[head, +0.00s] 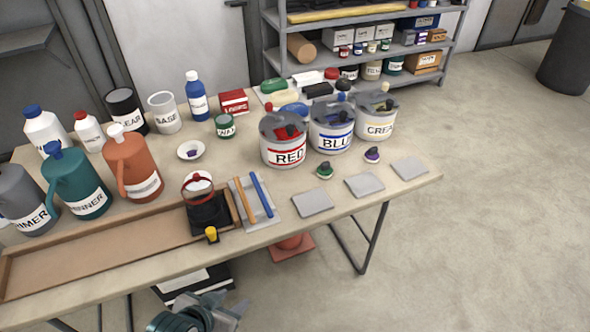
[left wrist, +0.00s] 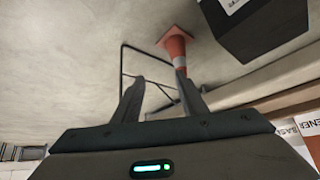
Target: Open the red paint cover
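The red paint can (head: 288,148) stands upright on the table, the left one of three labelled cans. Its white label reads RED. Its grey cover (head: 272,122) lies on top, with a red knob (head: 268,107) towards the left and dark and red parts near the middle. Whether the cover is sealed is too small to tell. My left gripper (head: 228,308) is low in front of the table's front edge, well away from the can. In the left wrist view my left gripper (left wrist: 160,78) has its fingers apart with nothing between them. My right gripper is out of view.
The blue can (head: 332,128) and a third can (head: 375,115) stand right of the red one. Grey square pads (head: 312,201) lie in front. Jugs, bottles and a wooden tray (head: 95,262) fill the table's left. An orange cone (left wrist: 175,48) stands below on the floor.

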